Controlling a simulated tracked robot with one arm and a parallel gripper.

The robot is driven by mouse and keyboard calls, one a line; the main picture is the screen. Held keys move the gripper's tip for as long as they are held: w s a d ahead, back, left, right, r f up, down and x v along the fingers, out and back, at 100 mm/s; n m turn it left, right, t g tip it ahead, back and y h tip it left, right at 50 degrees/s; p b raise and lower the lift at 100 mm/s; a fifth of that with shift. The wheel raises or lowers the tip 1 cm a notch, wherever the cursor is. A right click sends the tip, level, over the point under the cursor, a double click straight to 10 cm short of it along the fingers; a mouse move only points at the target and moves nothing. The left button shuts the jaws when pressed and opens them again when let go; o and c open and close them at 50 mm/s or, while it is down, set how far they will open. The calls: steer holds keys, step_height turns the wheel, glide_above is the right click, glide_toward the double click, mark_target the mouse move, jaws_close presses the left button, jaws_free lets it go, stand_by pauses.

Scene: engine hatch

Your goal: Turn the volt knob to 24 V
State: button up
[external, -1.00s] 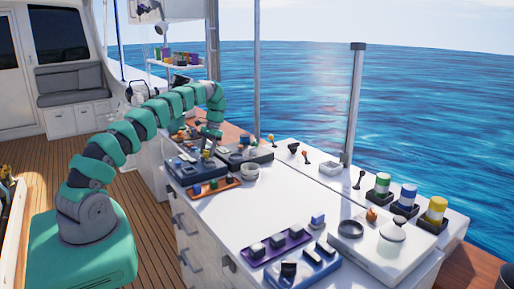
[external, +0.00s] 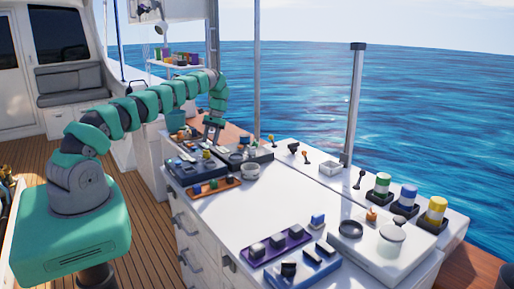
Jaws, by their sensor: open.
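My gripper (external: 212,136) points down above the far end of the white counter (external: 215,212), near the small control panels. Its fingers are small in the picture; they look open and hold nothing that I can see. A blue-grey panel (external: 187,168) with small coloured parts lies below and left of it. A dark panel (external: 262,154) with knob-like parts lies below and right of it. I cannot tell which part is the volt knob, or read any marks or its setting. The gripper appears apart from the panels.
Several coloured jars (external: 436,211) stand at the right edge. The counter's middle is clear. A glass screen post (external: 354,105) rises behind.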

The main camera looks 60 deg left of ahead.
steer(key=shift+p+v, duration=0.95)
steer(key=shift+p, duration=1.35)
steer(key=w+d+r+m+t+y+b, duration=0.1)
steer(key=w+d+r+t+b, duration=0.3)
steer(key=r, duration=0.5)
steer(key=w+d+r+t+y+b, duration=0.1)
steer(key=w+d+r+t+b, duration=0.15)
steer(key=d+r, duration=0.5)
steer(key=w+d+r+m+t+y+b, duration=0.15)
steer(key=d+r+b, duration=0.25)
steer(key=r, duration=0.7)
steer(key=s+d+r+t+h+b, duration=0.1)
steer(key=s+d+r+t+b, duration=0.4)
steer(key=s+d+r, duration=0.4)
steer(key=s+d+r+t+h+b, duration=0.1)
steer(key=s+d+r+t+b, duration=0.4)
steer(key=s+d+r, duration=0.4)
steer(key=s+r+t, duration=0.1)
steer(key=s+r, duration=0.2)
steer(key=s, duration=0.1)
steer(key=shift+r+t+b, duration=0.3)
steer(key=shift+r, duration=0.1)
steer(key=shift+s+m, duration=0.1)
steer(key=shift+m, duration=0.15)
